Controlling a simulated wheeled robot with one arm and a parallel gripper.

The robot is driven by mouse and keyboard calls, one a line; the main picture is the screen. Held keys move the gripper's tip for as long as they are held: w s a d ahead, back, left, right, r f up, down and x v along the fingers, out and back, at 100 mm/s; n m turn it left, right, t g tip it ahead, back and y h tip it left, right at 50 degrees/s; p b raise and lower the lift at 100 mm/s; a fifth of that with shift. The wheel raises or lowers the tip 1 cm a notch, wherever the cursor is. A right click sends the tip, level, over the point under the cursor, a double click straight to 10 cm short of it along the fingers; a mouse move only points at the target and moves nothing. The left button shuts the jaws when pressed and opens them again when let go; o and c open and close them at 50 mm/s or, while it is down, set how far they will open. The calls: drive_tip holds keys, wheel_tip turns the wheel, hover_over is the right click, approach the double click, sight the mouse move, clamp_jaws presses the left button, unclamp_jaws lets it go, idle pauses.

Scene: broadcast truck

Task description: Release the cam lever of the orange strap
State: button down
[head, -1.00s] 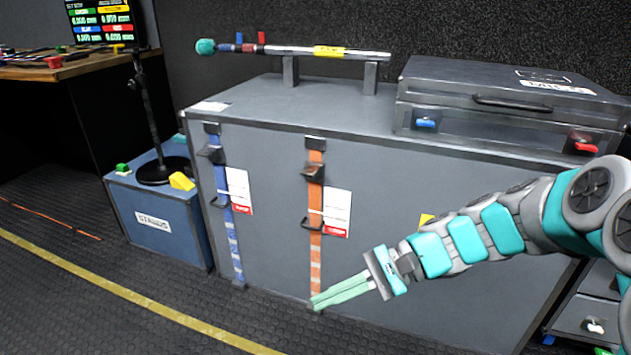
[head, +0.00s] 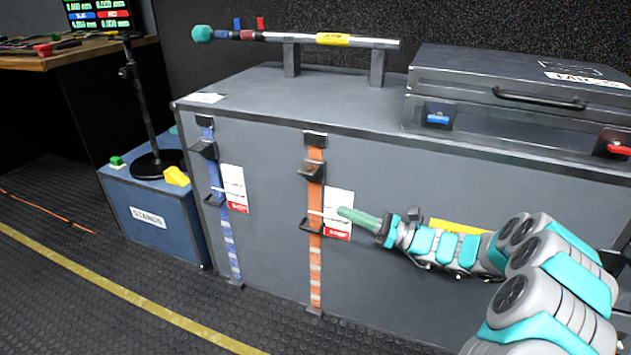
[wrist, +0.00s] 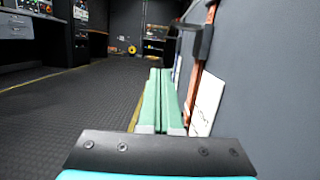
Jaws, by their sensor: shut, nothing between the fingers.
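The orange strap (head: 315,250) runs down the front of the large grey case. Its dark cam buckle (head: 311,170) sits high on the strap, with a dark wire-like handle (head: 310,225) lower down. A white and red tag (head: 338,212) hangs right of the strap. My gripper (head: 342,212) is shut and empty, its green fingers pointing left in front of the tag, apart from the strap. In the wrist view the shut fingers (wrist: 158,92) point forward along the case face, with the orange strap (wrist: 193,85) and a dark buckle part (wrist: 203,40) to their right.
A blue strap (head: 229,240) with a similar buckle is on the left of the same case (head: 265,185). A blue box (head: 160,215) with a stand is further left. A smaller case (head: 510,85) and a microphone-like pole (head: 350,41) are on top. The floor in front is clear.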

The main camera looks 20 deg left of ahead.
sight(309, 169)
drive_tip(key=shift+w+d+f+m+t, duration=0.15)
drive_tip(key=shift+w+f+m, duration=0.1)
drive_tip(key=shift+w, duration=0.2)
drive_tip(key=shift+w+d+f+m+t, duration=0.15)
drive_tip(key=shift+w+f+m, duration=0.1)
drive_tip(key=shift+w, duration=0.2)
drive_tip(key=shift+a, duration=0.2)
drive_tip(key=a+r, duration=0.6)
drive_tip(key=a, duration=0.3)
drive_tip(key=shift+w+a+r+p, duration=0.2)
drive_tip(key=shift+w+r+p, duration=0.05)
drive_tip(key=shift+w+p, duration=0.1)
